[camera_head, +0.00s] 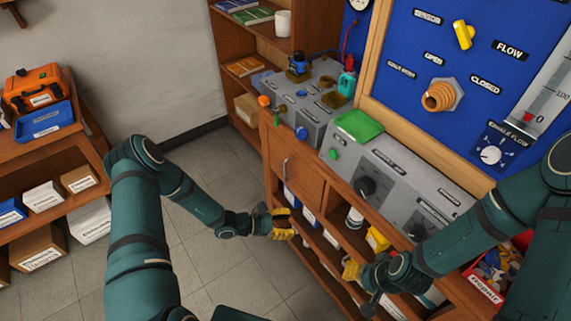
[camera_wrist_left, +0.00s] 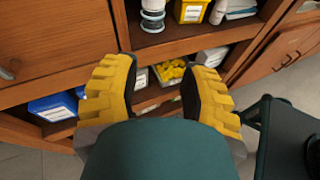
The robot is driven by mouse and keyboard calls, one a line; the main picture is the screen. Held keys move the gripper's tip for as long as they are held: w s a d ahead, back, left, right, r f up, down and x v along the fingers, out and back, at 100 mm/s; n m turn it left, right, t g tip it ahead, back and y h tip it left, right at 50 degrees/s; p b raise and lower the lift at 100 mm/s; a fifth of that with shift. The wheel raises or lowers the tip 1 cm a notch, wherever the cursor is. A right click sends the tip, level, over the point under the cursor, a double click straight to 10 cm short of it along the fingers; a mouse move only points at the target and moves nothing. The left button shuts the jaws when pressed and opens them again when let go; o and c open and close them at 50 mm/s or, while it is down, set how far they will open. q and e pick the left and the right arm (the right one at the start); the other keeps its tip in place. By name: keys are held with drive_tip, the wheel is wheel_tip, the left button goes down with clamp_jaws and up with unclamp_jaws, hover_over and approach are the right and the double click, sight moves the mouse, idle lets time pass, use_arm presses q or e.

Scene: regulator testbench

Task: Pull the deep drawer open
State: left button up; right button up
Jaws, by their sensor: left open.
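A wooden front panel (camera_head: 296,172) with a metal handle (camera_head: 285,165) is at the left end of the workbench; it looks like the deep drawer and appears closed. In the left wrist view a wooden front (camera_wrist_left: 55,40) fills the upper left, with part of a handle (camera_wrist_left: 8,70) at the edge. My left gripper (camera_head: 283,223), with yellow fingers, is open and empty just below the panel, in front of the shelves. Its spread fingers also show in the left wrist view (camera_wrist_left: 158,88). My right gripper (camera_head: 351,270) is near the lower shelves; its finger gap is unclear.
Open shelves below the bench hold a yellow bin (camera_head: 377,239), a white spool (camera_head: 354,217) and blue bins (camera_wrist_left: 52,106). A red bin (camera_head: 487,275) of parts is at the right. Another shelf unit (camera_head: 85,152) stands left. The floor (camera_head: 225,165) between is clear.

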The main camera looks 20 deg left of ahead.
use_arm(q)
drive_tip(key=w+a+r+n+t+y+p, duration=0.1)
drive_tip(key=w+a+n+t+y, duration=0.25)
drive_tip(key=a+t, duration=0.2)
drive_tip(key=w+a+r+n+t+y, duration=0.1)
drive_tip(key=w+a+n+t+y, duration=0.1)
drive_tip(key=w+a+n+t, duration=0.4)
drive_tip(key=m+g+b, duration=0.1)
drive_tip(key=g+b, duration=0.1)
hover_over(285, 179)
drive_tip(key=shift+w+f+h, duration=0.2)
drive_tip(key=shift+w+h, duration=0.05)
drive_tip(key=shift+w, duration=0.1)
clamp_jaws()
